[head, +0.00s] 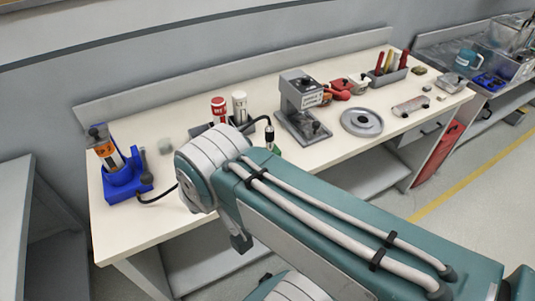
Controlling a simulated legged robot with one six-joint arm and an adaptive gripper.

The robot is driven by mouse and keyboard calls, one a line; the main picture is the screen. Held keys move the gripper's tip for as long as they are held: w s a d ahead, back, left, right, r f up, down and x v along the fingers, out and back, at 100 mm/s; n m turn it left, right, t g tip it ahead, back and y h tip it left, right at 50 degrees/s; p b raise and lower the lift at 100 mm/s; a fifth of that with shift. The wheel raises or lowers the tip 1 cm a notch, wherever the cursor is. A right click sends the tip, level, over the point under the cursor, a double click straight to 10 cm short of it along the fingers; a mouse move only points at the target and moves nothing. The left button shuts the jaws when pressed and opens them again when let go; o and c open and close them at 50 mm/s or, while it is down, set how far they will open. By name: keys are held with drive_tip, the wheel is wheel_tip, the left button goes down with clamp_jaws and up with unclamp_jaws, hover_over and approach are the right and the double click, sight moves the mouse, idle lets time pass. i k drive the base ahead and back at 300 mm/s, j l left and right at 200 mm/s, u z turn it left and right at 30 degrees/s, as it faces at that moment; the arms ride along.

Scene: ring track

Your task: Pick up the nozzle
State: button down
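A small dark and silver piece (269,136) stands upright on the workbench, just behind my arm, with a black cable at its top. It may be the nozzle, but it is too small to tell for sure. Its lower end is partly hidden by my arm, near a bit of green. A blue device (122,181) with an orange cylinder (107,154) stands at the bench's left end; a black cable runs from it behind my arm joint. My teal and grey arm crosses the foreground. My gripper is not visible.
The pale workbench (140,221) also holds red and white cans (219,110), a grey press-like machine (302,105), a round metal disc (361,122) and a tool holder (388,76). Its front left is mostly clear. A grey table (14,200) stands at left; open floor (480,200) lies at right.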

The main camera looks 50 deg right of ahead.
sight(269, 129)
drive_tip(key=l+z, duration=0.1)
drive_tip(key=z, duration=0.25)
drive_tip(key=l+z, duration=0.1)
drive_tip(key=z, duration=0.3)
drive_tip(key=l+z, duration=0.15)
drive_tip(key=z, duration=0.2)
drive_tip(key=i+j+u, duration=0.1)
drive_tip(key=u, duration=0.35)
